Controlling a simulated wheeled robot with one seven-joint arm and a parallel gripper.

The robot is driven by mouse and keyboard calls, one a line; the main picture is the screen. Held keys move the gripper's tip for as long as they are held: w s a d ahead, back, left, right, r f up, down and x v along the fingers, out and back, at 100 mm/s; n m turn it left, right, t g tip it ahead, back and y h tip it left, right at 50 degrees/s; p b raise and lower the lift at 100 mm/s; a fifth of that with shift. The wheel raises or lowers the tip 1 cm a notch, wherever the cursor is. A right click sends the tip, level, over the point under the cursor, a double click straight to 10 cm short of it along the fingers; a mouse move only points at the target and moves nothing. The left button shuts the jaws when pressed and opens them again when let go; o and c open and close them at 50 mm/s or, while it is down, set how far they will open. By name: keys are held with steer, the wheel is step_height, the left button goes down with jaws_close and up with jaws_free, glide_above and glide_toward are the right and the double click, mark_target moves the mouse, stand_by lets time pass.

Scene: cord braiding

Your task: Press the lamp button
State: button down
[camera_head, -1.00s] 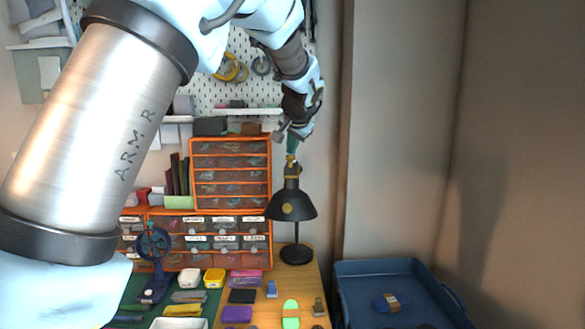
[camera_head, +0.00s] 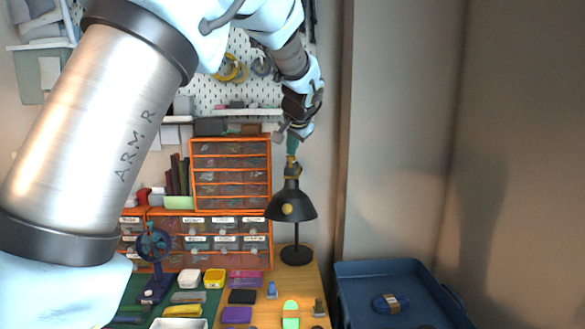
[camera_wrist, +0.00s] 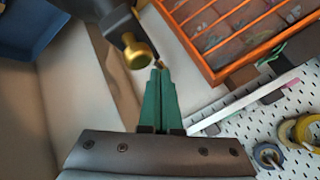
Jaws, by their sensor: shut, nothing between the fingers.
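A black desk lamp (camera_head: 291,205) stands upright on the right end of the wooden desk, with a gold disc on its shade. Its top has gold parts, and a gold knob (camera_wrist: 137,56) shows in the wrist view beside my fingertips. My gripper (camera_head: 292,149) points down just above the lamp's top. Its green fingers (camera_wrist: 160,75) are together and empty. A small brownish-gold tip lies right at the fingertips in the wrist view. I cannot tell whether the fingers touch it. I cannot make out which part is the lamp button.
Orange drawer cabinets (camera_head: 231,175) stand left of the lamp. A pegboard (camera_head: 235,90) with tape rolls and a white shelf are behind my arm. A blue bin (camera_head: 395,268) stands at right; the wall side is open.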

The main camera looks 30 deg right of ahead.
steer(key=shift+f, duration=0.1)
stand_by(0.5)
steer(key=shift+f+b, duration=0.35)
steer(key=shift+b, duration=0.2)
steer(key=shift+r+p, duration=0.3)
steer(key=shift+r, duration=0.15)
steer(key=shift+r, duration=0.1)
step_height(320, 180, up, 6)
steer(key=p, duration=0.4)
stand_by(0.5)
